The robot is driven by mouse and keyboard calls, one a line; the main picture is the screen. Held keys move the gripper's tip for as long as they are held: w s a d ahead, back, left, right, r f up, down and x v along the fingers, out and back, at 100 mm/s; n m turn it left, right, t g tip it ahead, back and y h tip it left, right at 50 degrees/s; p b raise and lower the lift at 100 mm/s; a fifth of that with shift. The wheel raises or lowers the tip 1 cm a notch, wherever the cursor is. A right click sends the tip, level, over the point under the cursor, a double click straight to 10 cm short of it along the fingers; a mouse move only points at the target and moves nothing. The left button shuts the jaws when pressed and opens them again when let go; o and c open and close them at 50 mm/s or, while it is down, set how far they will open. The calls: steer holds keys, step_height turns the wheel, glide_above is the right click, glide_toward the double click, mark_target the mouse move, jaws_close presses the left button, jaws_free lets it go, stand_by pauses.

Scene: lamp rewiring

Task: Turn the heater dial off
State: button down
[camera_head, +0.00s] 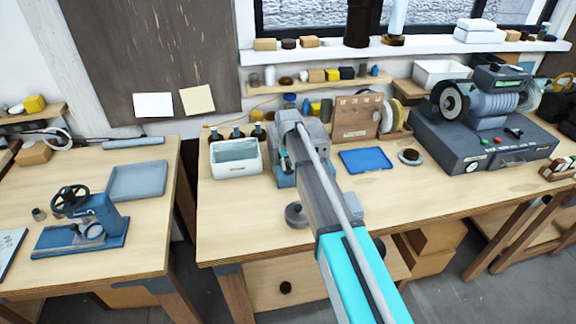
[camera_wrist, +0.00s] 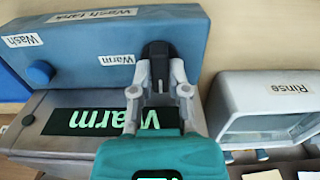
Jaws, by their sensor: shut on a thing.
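My gripper (camera_wrist: 159,72) is shut around a black dial (camera_wrist: 158,52) on the blue wash tank (camera_wrist: 95,40); a finger is on each side of it. Labels on the tank read "Wash tank", "Wash" and "Warm", with the "Warm" label beside the dial. A round blue knob (camera_wrist: 40,73) sits below the "Wash" label. A dark display (camera_wrist: 85,121) shows "Warm" in green letters, partly covered by my gripper. In the head view my arm hides most of the tank, with a blue part (camera_head: 286,181) showing beside it.
A white bin labelled "Rinse" (camera_wrist: 270,108) stands close to the right of my gripper. In the head view, a blue tray (camera_head: 367,160) lies on the bench and a large grey machine (camera_head: 487,135) stands at right. A white tub (camera_head: 236,158) stands left of my arm.

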steer(key=c, duration=0.6)
jaws_free()
steer(key=shift+m, duration=0.4)
